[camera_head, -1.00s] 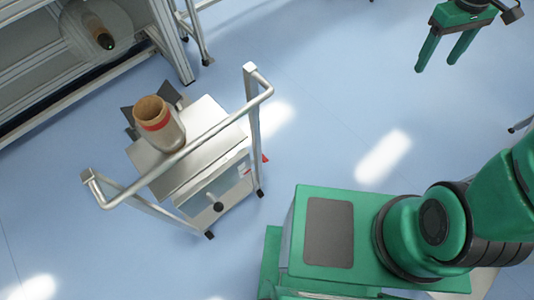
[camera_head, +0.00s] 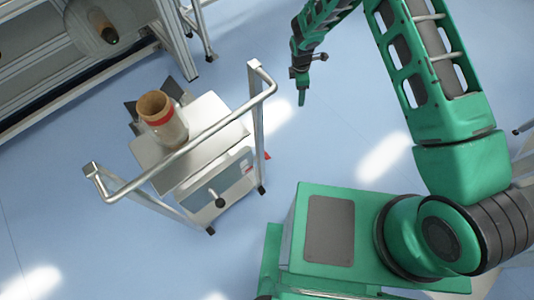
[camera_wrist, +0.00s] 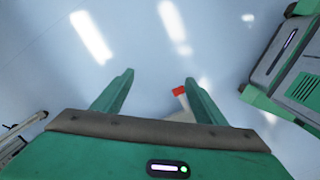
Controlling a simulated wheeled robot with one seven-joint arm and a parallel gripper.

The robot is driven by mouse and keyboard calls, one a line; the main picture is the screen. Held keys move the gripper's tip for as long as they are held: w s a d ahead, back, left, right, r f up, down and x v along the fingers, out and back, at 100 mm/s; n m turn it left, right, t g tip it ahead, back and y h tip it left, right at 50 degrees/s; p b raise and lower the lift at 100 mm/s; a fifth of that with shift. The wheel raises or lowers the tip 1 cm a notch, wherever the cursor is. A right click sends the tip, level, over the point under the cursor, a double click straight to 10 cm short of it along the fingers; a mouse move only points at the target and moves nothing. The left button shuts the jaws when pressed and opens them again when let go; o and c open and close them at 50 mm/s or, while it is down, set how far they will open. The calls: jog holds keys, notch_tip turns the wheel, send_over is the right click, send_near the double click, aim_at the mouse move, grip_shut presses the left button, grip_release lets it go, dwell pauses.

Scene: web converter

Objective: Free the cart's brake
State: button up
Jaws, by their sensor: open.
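The cart (camera_head: 205,115) stands on the floor left of centre, with a tall tubular push handle (camera_head: 190,146). A small red part (camera_head: 267,155), which looks like the brake pedal, sticks out low on its right side. In the wrist view a red tip (camera_wrist: 180,91) shows between my fingers, closer to the right one and beyond it; its lower part is hidden behind the gripper. My gripper (camera_head: 302,97) points down, right of the cart's right handle post and well above the floor. In the wrist view its fingers (camera_wrist: 158,78) are apart with nothing held.
A roll with a red band (camera_head: 162,118) stands on the cart. A dark knob (camera_head: 215,198) is on the cart's front panel. A metal machine frame (camera_head: 100,60) fills the upper left.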

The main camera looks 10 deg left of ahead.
jog(key=s+a+f+n, duration=0.2)
jog(key=s+a+f, duration=0.15)
jog(key=f, duration=0.35)
jog(key=s+a+f+n, duration=0.2)
jog(key=s+a+f, duration=0.15)
jog(key=f, duration=0.35)
jog(key=n, duration=0.3)
send_over(266, 155)
notch_tip(266, 155, down, 12)
jog(key=shift+y, duration=0.4)
jog(key=shift+w+a+f, duration=0.1)
jog(key=shift+w+f, duration=0.05)
jog(key=shift+f, duration=4.9)
